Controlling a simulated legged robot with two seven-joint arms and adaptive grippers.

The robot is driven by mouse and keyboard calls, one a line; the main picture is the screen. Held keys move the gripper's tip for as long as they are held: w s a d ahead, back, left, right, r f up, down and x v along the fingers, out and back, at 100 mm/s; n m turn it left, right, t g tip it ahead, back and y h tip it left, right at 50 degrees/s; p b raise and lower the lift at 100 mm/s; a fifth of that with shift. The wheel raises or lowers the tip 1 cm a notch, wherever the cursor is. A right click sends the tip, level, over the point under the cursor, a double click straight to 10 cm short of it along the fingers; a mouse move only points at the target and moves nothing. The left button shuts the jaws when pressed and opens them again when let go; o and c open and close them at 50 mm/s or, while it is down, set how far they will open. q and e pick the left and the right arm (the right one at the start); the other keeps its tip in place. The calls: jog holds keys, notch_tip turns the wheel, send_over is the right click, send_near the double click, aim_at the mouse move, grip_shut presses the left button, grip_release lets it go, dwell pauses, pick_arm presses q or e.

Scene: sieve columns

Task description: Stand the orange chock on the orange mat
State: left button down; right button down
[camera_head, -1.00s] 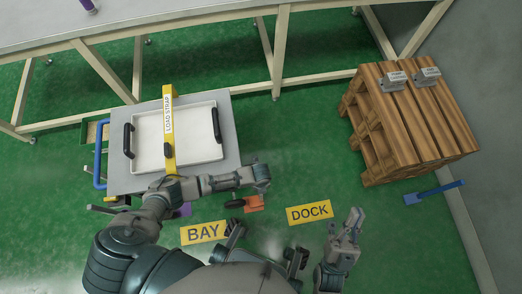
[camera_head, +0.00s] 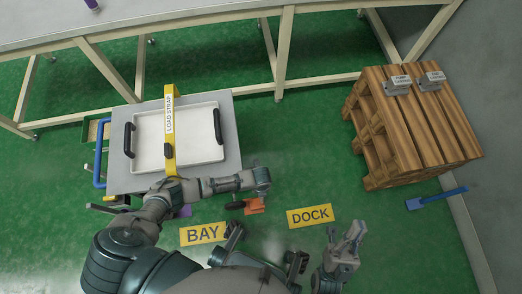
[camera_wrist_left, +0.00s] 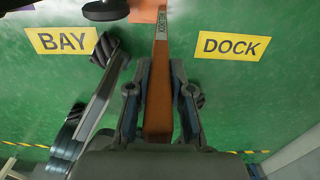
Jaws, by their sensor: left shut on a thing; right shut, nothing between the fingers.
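My left gripper (camera_wrist_left: 157,95) is shut on the orange chock (camera_wrist_left: 158,112), a long orange piece with a grey lettered strip, in the left wrist view. The chock extends from between the fingers toward the top of that view. Part of the orange mat (camera_wrist_left: 145,10) seems to show behind its far end. I cannot tell whether the chock touches it. In the head view the left gripper (camera_head: 262,182) is above a small orange patch (camera_head: 255,206), where chock and mat are hard to separate. My right gripper (camera_head: 355,234) is shut and empty, right of the DOCK sign.
A grey cart (camera_head: 230,135) carries a white tray (camera_head: 150,158) under a yellow load strap (camera_head: 169,120). A black caster (camera_head: 235,205) is close beside the orange patch. Yellow BAY (camera_head: 204,233) and DOCK (camera_head: 311,215) signs lie on the floor. A wooden pallet stack (camera_head: 420,125) stands right.

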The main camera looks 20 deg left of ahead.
pick_arm(q)
jog(key=shift+f, duration=0.15)
jog(key=c, duration=1)
grip_release()
jog(key=shift+o, duration=0.2)
jog(key=shift+a, duration=0.1)
